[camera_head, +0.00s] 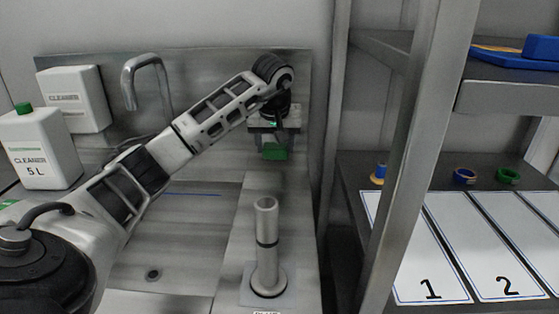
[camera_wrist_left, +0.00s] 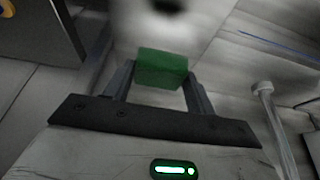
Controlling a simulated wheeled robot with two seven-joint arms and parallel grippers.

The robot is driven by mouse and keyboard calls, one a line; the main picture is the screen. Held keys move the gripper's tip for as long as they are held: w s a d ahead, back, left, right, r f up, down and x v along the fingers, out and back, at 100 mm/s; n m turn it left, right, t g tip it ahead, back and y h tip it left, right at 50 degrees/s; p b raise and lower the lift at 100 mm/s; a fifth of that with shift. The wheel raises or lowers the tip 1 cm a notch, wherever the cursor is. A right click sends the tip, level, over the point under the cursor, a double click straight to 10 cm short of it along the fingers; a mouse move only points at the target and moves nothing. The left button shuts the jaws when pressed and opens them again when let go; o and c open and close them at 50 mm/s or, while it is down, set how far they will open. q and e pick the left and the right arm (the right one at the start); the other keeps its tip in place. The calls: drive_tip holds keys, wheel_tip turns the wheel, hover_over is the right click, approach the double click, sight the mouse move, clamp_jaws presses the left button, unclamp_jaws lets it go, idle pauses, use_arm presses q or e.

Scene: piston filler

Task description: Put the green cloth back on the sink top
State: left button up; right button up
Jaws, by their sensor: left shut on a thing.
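The green cloth (camera_head: 274,151) is a small folded block held below my left gripper (camera_head: 274,138) in the head view. In the left wrist view the cloth (camera_wrist_left: 161,68) sits between the two fingers of my left gripper (camera_wrist_left: 158,82), which is shut on it. The cloth is above the right part of the metal sink top (camera_head: 225,262), behind the upright grey cylinder; I cannot tell how high. My right gripper is not in view.
A grey cylinder (camera_head: 266,235) stands on a plate at the sink's right. A faucet (camera_head: 148,75) and white cleaner containers (camera_head: 40,150) are at left. A metal shelf post (camera_head: 402,150) rises right, beside numbered white panels (camera_head: 425,262) and small coloured rings (camera_head: 465,176).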

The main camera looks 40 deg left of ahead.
sight(279, 151)
use_arm(q)
drive_tip(key=w+f, duration=0.1)
drive_tip(key=w+a+f, duration=0.1)
drive_tip(key=f, duration=0.1)
drive_tip(key=shift+w+a+f, duration=0.1)
drive_tip(key=shift+w+f, duration=0.15)
drive_tip(key=shift+w, duration=0.1)
drive_tip(key=shift+f, duration=1.55)
drive_tip(key=shift+f, duration=0.1)
drive_tip(key=o, duration=1)
drive_tip(key=shift+c, duration=0.2)
drive_tip(key=v, duration=1.2)
drive_tip(key=shift+p, duration=0.35)
drive_tip(key=shift+a, duration=0.1)
